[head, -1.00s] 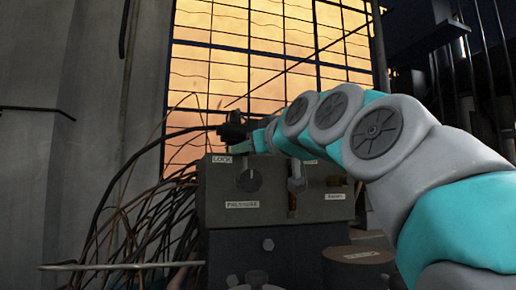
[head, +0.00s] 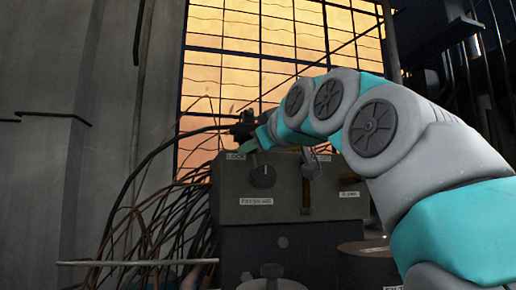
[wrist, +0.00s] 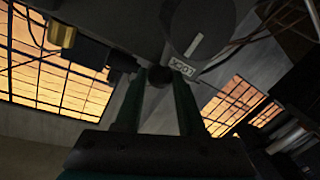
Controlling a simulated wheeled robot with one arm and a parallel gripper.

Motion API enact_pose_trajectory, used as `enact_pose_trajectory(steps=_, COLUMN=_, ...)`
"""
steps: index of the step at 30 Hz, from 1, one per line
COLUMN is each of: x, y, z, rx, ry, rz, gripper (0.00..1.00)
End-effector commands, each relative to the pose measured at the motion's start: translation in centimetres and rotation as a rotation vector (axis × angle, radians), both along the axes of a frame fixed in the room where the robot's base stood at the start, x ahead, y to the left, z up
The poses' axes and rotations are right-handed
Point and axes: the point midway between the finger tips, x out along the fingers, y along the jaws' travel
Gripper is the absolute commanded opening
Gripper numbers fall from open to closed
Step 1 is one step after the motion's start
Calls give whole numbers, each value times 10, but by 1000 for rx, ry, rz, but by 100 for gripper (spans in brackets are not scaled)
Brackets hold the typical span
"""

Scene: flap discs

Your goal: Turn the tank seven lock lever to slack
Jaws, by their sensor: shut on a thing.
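A grey control box (head: 285,204) stands ahead in the head view, with a LOCK label (head: 235,156) at its upper left. My gripper (wrist: 157,84) is at the top left of the box. In the wrist view its two green fingers are closed about a small dark round knob (wrist: 158,75), which I take to be the end of the lock lever. The LOCK label also shows in the wrist view (wrist: 186,68), just beside the knob. The rest of the lever is hidden. I cannot read any tank number or slack mark.
A round dial (head: 262,176) sits on the box front above a PRESSURE label (head: 256,201). A lever (head: 310,165) stands right of it. Loose cables (head: 150,205) hang at the left, with a thin horizontal rod (head: 135,262) below. A round drum (head: 370,248) stands lower right.

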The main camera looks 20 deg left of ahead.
Motion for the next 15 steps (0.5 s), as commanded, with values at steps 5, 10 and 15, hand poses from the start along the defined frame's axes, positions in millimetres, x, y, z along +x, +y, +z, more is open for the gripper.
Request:
enact_pose_trajectory(steps=5, x=0, y=1, z=-1, rx=-5, ry=1, rz=1, gripper=0)
enact_pose_trajectory(steps=10, x=0, y=0, z=-1, rx=-4, ry=0, rz=0, gripper=42)
enact_pose_trajectory(steps=15, x=0, y=0, z=-1, rx=-4, ry=0, rz=0, gripper=61)
